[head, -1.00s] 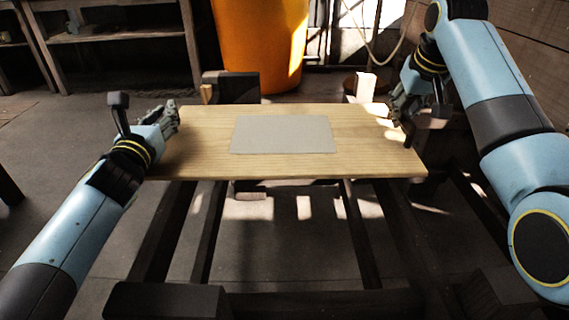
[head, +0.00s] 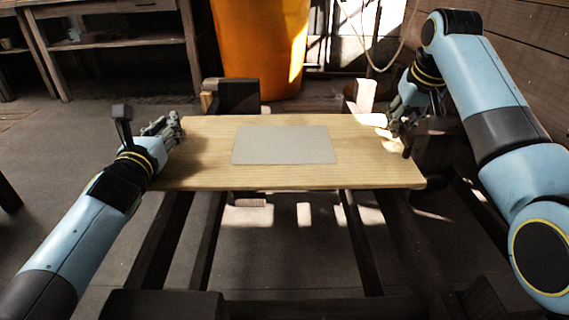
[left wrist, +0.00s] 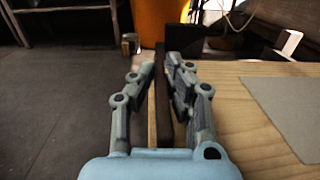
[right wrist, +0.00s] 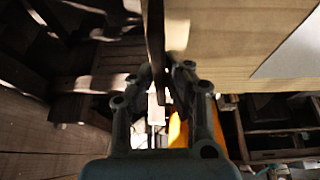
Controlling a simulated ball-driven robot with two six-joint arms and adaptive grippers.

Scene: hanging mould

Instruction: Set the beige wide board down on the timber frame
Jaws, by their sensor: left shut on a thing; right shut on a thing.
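The beige wide board (head: 385,160), with a pale grey rectangle in its middle, lies roughly level above the dark timber frame (head: 205,235). I cannot tell whether it touches the frame's rails. My left gripper (head: 175,128) is at the board's left end; in the left wrist view its fingers (left wrist: 165,90) close around a dark upright strip along that end. My right gripper (head: 390,125) is at the right end, and in the right wrist view its fingers (right wrist: 160,85) close around a similar dark strip. The board hides the middle of the frame.
An orange barrel (head: 260,45) stands behind the frame. Dark upright blocks (head: 238,96) rise beyond the board's far edge. A wooden shelf (head: 115,40) is at the back left, and a plank wall (head: 520,60) is on the right. Open floor lies to the left.

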